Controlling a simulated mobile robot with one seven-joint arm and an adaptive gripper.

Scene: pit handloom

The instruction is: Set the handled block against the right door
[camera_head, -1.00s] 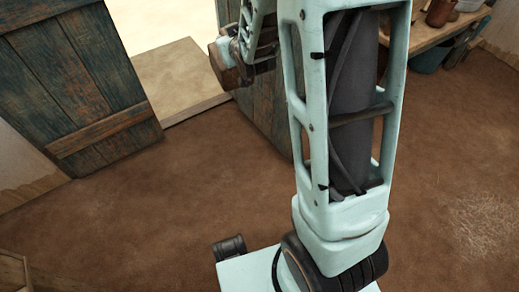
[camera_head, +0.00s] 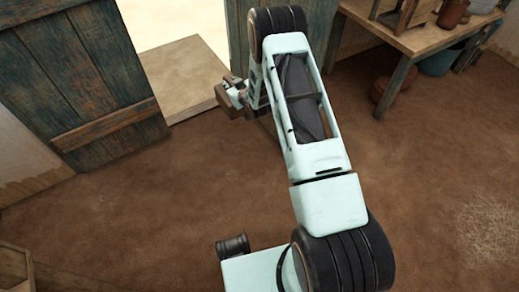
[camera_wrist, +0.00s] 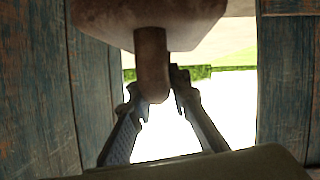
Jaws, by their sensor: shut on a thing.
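The handled block (camera_wrist: 150,18) is brown with a round peg handle, and shows at the top of the wrist view. My gripper (camera_wrist: 153,88) is shut on the handle, one finger on each side. In the head view my gripper (camera_head: 236,86) holds the brown block (camera_head: 235,104) off to the left of my arm, in front of the doorway's right side. The right door (camera_head: 237,40), of weathered blue-brown planks, is partly hidden behind my arm. I cannot tell whether the block touches the door or the floor.
The left door (camera_head: 80,75) stands open at the left. A pale step (camera_head: 180,75) lies in the bright doorway between the doors. A wooden bench (camera_head: 415,40) with pots stands at the upper right. The brown earth floor (camera_head: 130,215) is largely clear.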

